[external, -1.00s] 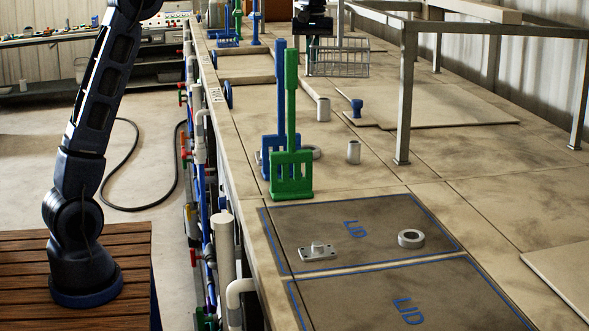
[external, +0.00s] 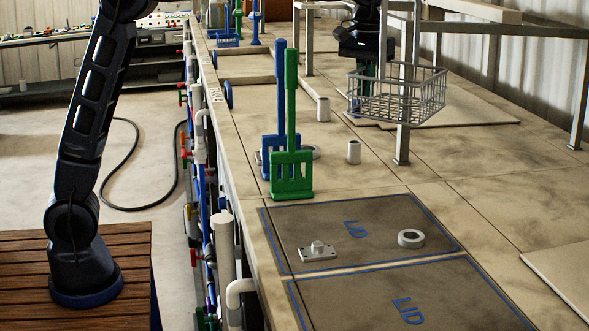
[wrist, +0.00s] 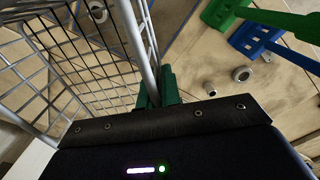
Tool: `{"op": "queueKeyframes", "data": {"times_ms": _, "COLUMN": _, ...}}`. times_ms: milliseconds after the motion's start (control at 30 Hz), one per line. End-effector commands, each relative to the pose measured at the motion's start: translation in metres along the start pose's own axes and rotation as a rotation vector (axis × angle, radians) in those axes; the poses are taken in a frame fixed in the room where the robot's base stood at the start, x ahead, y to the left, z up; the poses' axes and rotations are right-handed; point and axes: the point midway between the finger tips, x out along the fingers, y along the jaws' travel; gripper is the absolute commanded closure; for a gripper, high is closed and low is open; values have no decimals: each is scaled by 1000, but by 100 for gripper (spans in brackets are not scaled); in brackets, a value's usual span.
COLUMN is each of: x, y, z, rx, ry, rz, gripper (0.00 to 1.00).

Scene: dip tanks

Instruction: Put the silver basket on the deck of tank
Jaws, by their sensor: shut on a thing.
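The silver basket (external: 398,101), a wire mesh box with a tall handle, hangs in the air above the tank deck (external: 380,165), in front of a metal frame post. My gripper (external: 365,70) is at the basket's left side in the external view, shut on its handle. In the wrist view the green fingertips (wrist: 157,93) close around a grey handle bar, and the basket's mesh (wrist: 75,60) fills the left. The lower part of the fingers is partly hidden behind the basket in the external view.
A green rack (external: 291,175) and a blue rack (external: 275,150) stand upright on the deck. Small grey cylinders (external: 354,152) stand nearby. Two blue-lined lids (external: 375,215) lie in front, one with a ring (external: 411,238) and a fitting (external: 318,251). A metal frame (external: 403,145) rises at right.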

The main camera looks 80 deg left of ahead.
Motion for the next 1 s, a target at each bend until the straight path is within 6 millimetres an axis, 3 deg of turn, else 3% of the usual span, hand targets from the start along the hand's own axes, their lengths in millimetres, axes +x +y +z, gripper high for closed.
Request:
{"op": "queueKeyframes", "data": {"times_ms": 200, "x": 11, "y": 51, "z": 71, "rx": 104, "ry": 0, "rz": 2, "gripper": 100}}
{"op": "queueKeyframes", "data": {"times_ms": 500, "x": 27, "y": 104, "z": 173, "rx": 238, "ry": 0, "rz": 2, "gripper": 100}}
{"op": "queueKeyframes", "data": {"times_ms": 800, "x": 40, "y": 136, "z": 270, "rx": 355, "ry": 1, "rz": 2, "gripper": 100}}
{"op": "queueKeyframes", "data": {"times_ms": 1000, "x": 45, "y": 144, "z": 304, "rx": 393, "ry": 1, "rz": 2, "gripper": 100}}
